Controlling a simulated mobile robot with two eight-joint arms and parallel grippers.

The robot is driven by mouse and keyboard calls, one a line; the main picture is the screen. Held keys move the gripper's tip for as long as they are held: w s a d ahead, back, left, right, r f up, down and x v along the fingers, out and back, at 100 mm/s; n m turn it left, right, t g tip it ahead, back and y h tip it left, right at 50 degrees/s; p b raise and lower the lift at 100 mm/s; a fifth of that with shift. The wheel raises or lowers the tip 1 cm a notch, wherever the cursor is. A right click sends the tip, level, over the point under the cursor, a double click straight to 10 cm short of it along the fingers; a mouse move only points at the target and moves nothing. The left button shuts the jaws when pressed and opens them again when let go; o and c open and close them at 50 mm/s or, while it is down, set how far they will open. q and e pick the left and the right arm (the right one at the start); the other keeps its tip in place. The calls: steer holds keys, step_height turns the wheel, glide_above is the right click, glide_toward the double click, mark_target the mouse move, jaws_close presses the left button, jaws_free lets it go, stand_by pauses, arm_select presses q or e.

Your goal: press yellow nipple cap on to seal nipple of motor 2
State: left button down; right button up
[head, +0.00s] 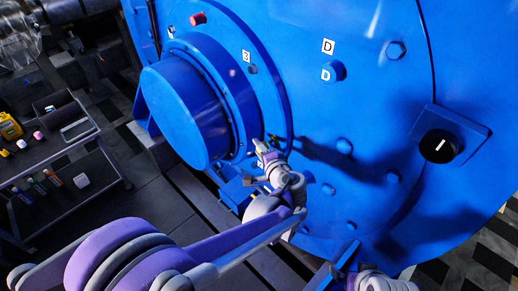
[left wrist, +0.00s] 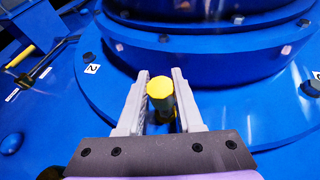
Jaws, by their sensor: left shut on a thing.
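My left gripper (head: 262,146) is at the lower right edge of the round blue hub of the motor in the head view. In the left wrist view its two grey fingers (left wrist: 160,98) are shut on the yellow nipple cap (left wrist: 160,89), whose rounded end faces the camera. The cap is close to the blue flange (left wrist: 112,92), beside a "2" label (left wrist: 92,69) and a bolt.
The blue motor face (head: 300,110) fills the right, with bolts and labels. A red cap (head: 198,19) sits at the top. A grey cart (head: 75,146) at left holds a yellow bottle (head: 9,126) and small parts. A yellow-ended black fitting (left wrist: 22,58) is left in the wrist view.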

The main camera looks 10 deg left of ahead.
mark_target(266, 144)
arm_select(q)
steer(key=shift+w+d, duration=0.45)
steer(key=shift+w, duration=0.2)
steer(key=shift+w+d, duration=0.4)
steer(key=shift+w, duration=0.25)
steer(key=shift+c, duration=2.4)
jaws_free()
steer(key=v, duration=1.1)
steer(key=shift+a, duration=0.15)
steer(key=s+a+f+n+g+h, duration=0.1)
steer(key=s+a+f+n+g, duration=0.15)
steer(key=s+a, duration=0.45)
steer(key=s+a+f+n+g+h+p, duration=0.1)
steer(key=s+a+n+g+h, duration=0.1)
steer(key=s, duration=0.6)
steer(key=s+a+f+n+g+h+p, duration=0.2)
steer(key=s+a+n+h, duration=0.2)
steer(key=s+n, duration=0.2)
steer(key=shift+s+a+h, duration=0.35)
steer(key=shift+s+h, duration=0.05)
steer(key=shift+s, duration=0.5)
